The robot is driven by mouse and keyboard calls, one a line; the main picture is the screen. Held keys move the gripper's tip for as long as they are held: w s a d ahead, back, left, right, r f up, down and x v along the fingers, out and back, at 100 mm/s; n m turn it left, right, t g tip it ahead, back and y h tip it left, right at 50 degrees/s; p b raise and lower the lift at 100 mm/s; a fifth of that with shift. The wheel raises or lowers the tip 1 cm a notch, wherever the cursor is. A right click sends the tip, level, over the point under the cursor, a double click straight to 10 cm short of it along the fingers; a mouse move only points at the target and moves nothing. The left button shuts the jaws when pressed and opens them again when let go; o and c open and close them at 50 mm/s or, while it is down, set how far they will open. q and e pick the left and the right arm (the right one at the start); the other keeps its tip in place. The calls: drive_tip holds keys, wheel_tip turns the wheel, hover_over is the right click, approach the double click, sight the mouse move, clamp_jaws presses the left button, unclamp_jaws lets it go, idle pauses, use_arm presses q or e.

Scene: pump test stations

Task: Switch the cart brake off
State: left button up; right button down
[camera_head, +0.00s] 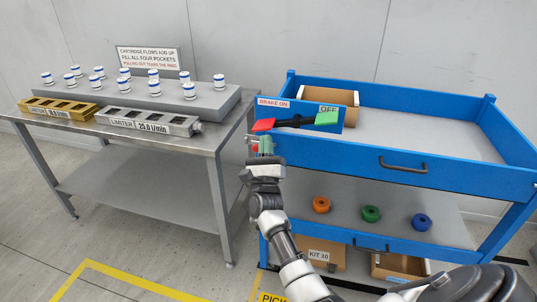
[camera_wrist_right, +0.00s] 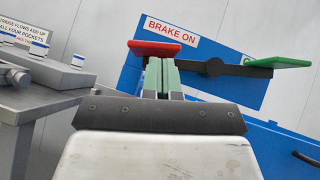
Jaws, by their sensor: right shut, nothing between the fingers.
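The blue cart (camera_head: 350,151) carries a brake plate with a "BRAKE ON" label (camera_head: 273,102) at left and an "OFF" label (camera_head: 328,108) at right. A dark rocker bar (camera_head: 296,122) crosses it, with a red pad (camera_head: 263,125) on the left end and a green pad (camera_head: 327,118) on the right end. The red pad (camera_wrist_right: 155,48) and green pad (camera_wrist_right: 278,62) also show in the right wrist view. My right gripper (camera_head: 264,144) is shut and empty, its tips (camera_wrist_right: 161,66) just under the red pad. I cannot tell whether they touch. My left gripper is out of view.
A steel table (camera_head: 90,123) stands left of the cart with limiter blocks (camera_head: 148,122) and several white cartridges on a grey block. An open box (camera_head: 343,97) sits on the cart top. Orange, green and blue rings (camera_head: 371,213) lie on its lower shelf.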

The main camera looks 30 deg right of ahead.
drive_tip(key=shift+w+a+r, duration=0.1)
drive_tip(key=shift+r, duration=0.25)
idle(0.3)
drive_tip(key=shift+r+m+h+b, duration=0.1)
drive_tip(key=shift+m+h+b, duration=0.4)
drive_tip(key=shift+m, duration=0.1)
